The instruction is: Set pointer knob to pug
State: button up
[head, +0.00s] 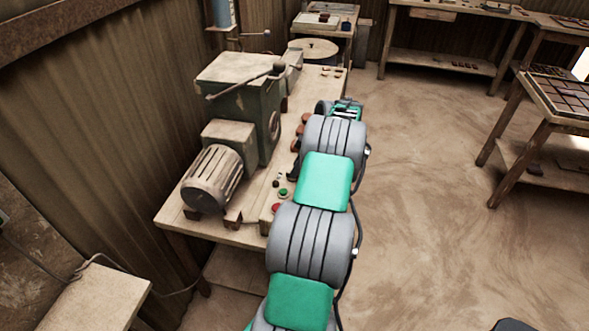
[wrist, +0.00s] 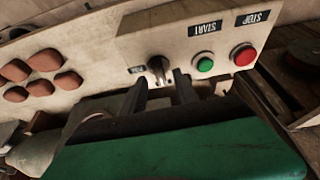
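The pointer knob (wrist: 158,66), dark with a paler pointer, sits on the pale front panel in the wrist view. I cannot tell whether the fingertips reach around the knob.
The green START button (wrist: 204,64) and red STOP button (wrist: 244,55) are close right of the knob. Several brown tiles (wrist: 45,60) lie left. The tile press (head: 240,95) and its motor (head: 212,178) stand on the bench; open floor (head: 430,200) lies to the right.

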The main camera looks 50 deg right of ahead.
jog(key=shift+x, duration=1.25)
grip_shut()
